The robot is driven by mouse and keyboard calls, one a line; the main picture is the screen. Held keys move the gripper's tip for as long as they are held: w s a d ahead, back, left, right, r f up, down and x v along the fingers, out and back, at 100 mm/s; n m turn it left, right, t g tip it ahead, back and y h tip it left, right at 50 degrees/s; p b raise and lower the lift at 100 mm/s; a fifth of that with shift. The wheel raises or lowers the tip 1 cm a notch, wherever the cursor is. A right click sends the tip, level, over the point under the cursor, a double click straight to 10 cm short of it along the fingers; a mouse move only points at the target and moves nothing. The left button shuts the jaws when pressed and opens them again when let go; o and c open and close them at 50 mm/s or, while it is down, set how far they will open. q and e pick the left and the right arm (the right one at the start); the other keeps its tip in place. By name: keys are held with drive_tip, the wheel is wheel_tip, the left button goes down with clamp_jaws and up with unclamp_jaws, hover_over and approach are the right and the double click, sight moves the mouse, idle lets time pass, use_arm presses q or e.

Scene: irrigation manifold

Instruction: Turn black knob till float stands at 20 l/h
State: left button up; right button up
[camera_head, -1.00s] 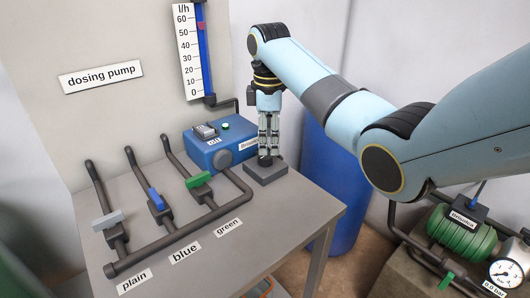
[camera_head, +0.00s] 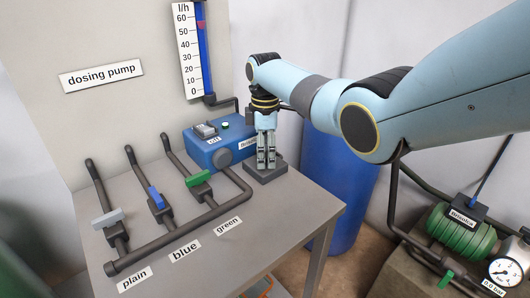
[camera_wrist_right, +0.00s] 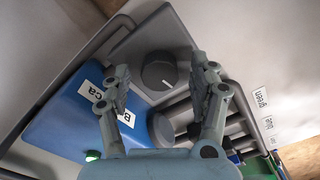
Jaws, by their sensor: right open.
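The black knob (camera_wrist_right: 158,70) with a white mark sits on a grey block (camera_wrist_right: 145,40) in the wrist view. In the head view the grey block (camera_head: 267,174) stands at the table's back right corner, and my fingers hide the knob. My right gripper (camera_head: 266,166) points down over it, open. In the wrist view its fingers (camera_wrist_right: 158,80) stand on either side of the knob, with gaps visible. The red float (camera_head: 202,26) in the blue gauge tube stands at about 55 on the l/h scale (camera_head: 187,52). My left gripper is out of view.
A blue dosing pump box (camera_head: 222,143) stands just left of the right gripper. Pipes with grey, blue and green (camera_head: 198,179) valve handles cross the table (camera_head: 200,262). A blue barrel (camera_head: 340,190) stands behind the table, and a green pump (camera_head: 460,235) at right.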

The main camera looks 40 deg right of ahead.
drive_tip(key=c, duration=1.2)
drive_tip(key=shift+o, duration=0.2)
drive_tip(key=shift+m, duration=0.3)
